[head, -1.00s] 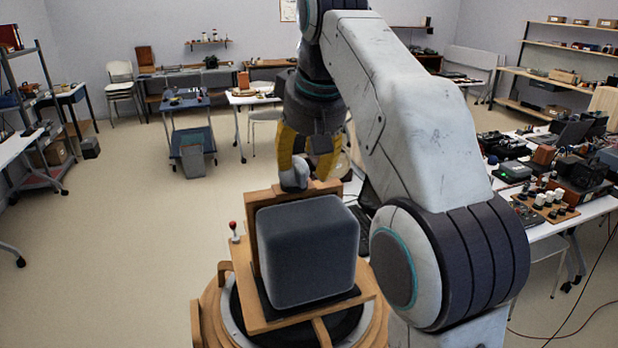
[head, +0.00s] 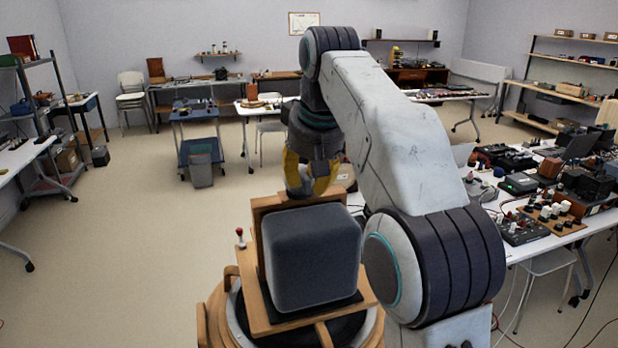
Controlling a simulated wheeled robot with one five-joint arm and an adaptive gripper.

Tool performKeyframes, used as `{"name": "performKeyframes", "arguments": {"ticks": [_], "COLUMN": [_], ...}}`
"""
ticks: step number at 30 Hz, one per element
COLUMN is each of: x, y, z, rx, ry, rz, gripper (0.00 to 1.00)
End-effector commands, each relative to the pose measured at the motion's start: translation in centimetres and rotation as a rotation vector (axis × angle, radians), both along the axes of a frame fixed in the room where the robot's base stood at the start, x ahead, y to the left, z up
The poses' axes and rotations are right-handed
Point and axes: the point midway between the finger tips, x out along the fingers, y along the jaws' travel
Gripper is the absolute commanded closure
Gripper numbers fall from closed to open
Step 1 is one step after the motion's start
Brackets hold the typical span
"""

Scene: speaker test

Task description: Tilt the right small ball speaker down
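My gripper (head: 308,186), with yellow fingers, points down just behind the top of a wooden stand (head: 268,203). Its fingers look apart, but their tips are partly hidden. A small grey rounded thing (head: 295,180), perhaps a ball speaker, shows at the left finger; I cannot tell whether the fingers touch it. A pale rounded shape (head: 345,174) shows just right of the gripper, partly hidden; I cannot tell whether it is the right ball speaker. A large dark grey rounded box (head: 312,258) stands in front on the wooden stand and blocks the view below the gripper.
A small red-topped stick (head: 240,236) rises at the stand's left. A white table (head: 520,247) crowded with devices is at the right. A blue cart (head: 196,135) and a grey bin (head: 201,169) stand farther back. The floor at left is clear.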

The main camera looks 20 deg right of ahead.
Motion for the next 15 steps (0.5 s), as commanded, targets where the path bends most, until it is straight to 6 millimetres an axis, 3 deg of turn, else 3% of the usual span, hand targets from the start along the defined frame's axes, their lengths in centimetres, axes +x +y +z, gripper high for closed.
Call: {"name": "performKeyframes", "arguments": {"ticks": [7,15], "x": [-0.02,0.02], "y": [0.01,0.01], "z": [0.01,0.02], "rx": [0.000,0.000], "ry": [0.000,0.002], "rz": [0.000,0.000], "gripper": [0.99,1.00]}}
